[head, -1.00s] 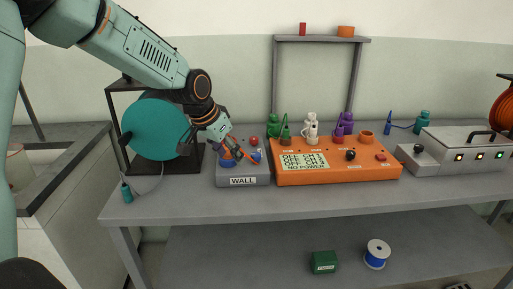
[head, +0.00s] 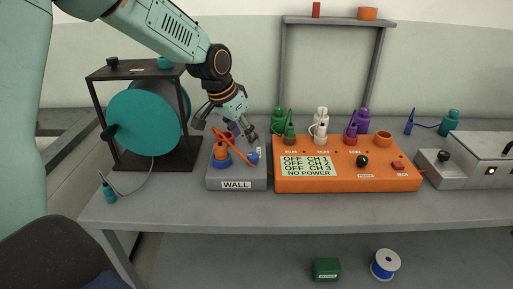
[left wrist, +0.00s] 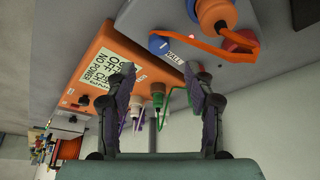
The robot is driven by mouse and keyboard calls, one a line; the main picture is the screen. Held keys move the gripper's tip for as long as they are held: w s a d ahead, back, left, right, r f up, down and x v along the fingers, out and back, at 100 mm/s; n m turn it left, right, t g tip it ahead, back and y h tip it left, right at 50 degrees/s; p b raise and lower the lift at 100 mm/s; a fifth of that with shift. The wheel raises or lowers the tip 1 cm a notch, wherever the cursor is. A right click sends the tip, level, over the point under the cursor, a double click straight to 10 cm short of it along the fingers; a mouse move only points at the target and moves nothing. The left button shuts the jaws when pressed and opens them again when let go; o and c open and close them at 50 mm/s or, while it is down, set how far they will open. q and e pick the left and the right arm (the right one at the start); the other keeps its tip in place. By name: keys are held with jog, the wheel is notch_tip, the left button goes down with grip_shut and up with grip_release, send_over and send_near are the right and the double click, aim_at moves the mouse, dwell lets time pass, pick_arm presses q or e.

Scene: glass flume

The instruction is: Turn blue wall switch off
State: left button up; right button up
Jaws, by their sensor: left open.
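The grey WALL box (head: 236,184) stands on the bench, left of the orange panel. The blue-tipped wall switch (head: 253,158) is on its top at the right, beside an orange plug (head: 220,153) in a blue socket, with an orange cord looping near it. My left gripper (head: 227,130) is open and empty above the back of the box, apart from the switch. My right gripper is not in view.
The orange panel (head: 395,183) reads "OFF CH 1, 2, 3, NO POWER" and has several coloured plugs at its back. A teal reel (head: 142,125) in a black frame stands at left. A grey unit (head: 490,170) is at right. The bench front (head: 300,208) is clear.

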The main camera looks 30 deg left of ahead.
aim_at(253, 155)
pick_arm(q)
jog(key=b+x, duration=0.1)
jog(key=x, duration=0.5)
jog(key=shift+a+f, duration=0.15)
jog(key=shift+f, duration=0.05)
jog(key=shift+w+d+f+b, duration=0.2)
jog(key=shift+d+f+b, duration=0.25)
jog(key=shift+f, duration=0.05)
jog(key=shift+a+f, duration=0.15)
jog(key=shift+a, duration=0.15)
jog(key=shift+w+d, duration=0.1)
jog(key=shift+d, duration=0.15)
jog(key=c, duration=0.5)
jog(key=shift+a, duration=0.1)
jog(key=shift+c, duration=1.2)
grip_shut()
